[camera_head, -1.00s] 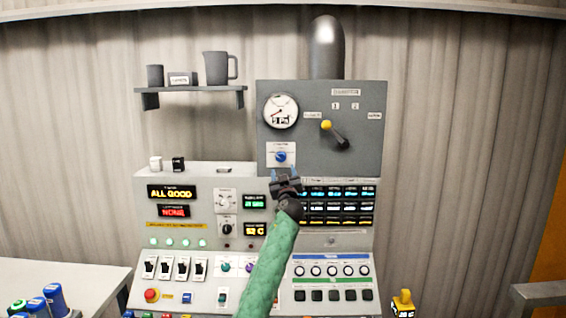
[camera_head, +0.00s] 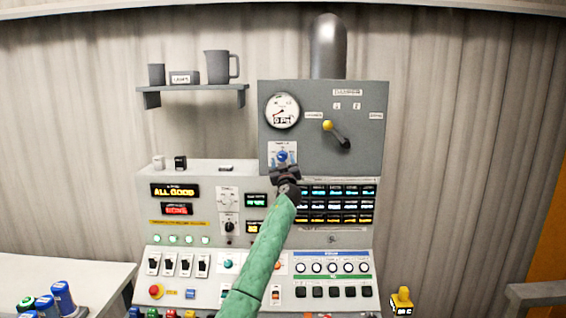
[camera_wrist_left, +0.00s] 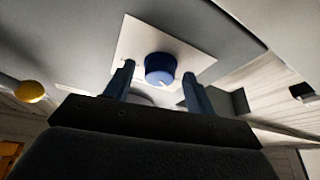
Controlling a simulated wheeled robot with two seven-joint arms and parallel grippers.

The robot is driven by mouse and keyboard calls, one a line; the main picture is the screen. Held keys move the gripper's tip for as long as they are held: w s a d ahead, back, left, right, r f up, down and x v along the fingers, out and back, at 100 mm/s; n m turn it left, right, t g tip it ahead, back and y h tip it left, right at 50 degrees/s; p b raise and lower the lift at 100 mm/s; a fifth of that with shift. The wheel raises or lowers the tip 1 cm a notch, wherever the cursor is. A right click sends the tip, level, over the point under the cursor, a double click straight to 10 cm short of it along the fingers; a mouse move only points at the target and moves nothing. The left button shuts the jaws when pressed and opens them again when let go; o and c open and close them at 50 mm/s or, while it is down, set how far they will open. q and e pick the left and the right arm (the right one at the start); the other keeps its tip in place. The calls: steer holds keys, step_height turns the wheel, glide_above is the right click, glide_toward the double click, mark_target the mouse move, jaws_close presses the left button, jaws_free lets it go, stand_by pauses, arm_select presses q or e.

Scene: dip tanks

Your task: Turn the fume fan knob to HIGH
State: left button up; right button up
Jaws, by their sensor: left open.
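The blue fume fan knob (camera_head: 282,156) sits on a white plate on the grey panel, below the round gauge. In the left wrist view the knob (camera_wrist_left: 160,68) stands out from its white plate (camera_wrist_left: 190,58), with a small pale mark on its edge. My left gripper (camera_head: 283,165) is at the knob from just below. In the wrist view its two blue-grey fingers (camera_wrist_left: 157,85) are open, one on each side of the knob, with gaps between them and it. The plate's lettering is too small to read. My right gripper is not in view.
A damper lever with a yellow knob (camera_head: 327,125) is right of the gauge (camera_head: 282,111). Below are lit displays (camera_head: 336,204), switches and a red button (camera_head: 156,292) on the console. A shelf (camera_head: 190,88) holds a jug (camera_head: 217,67).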

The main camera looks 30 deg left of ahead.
arm_select(q)
steer(key=c, duration=1)
steer(key=shift+o, duration=0.2)
steer(key=shift+f, duration=0.1)
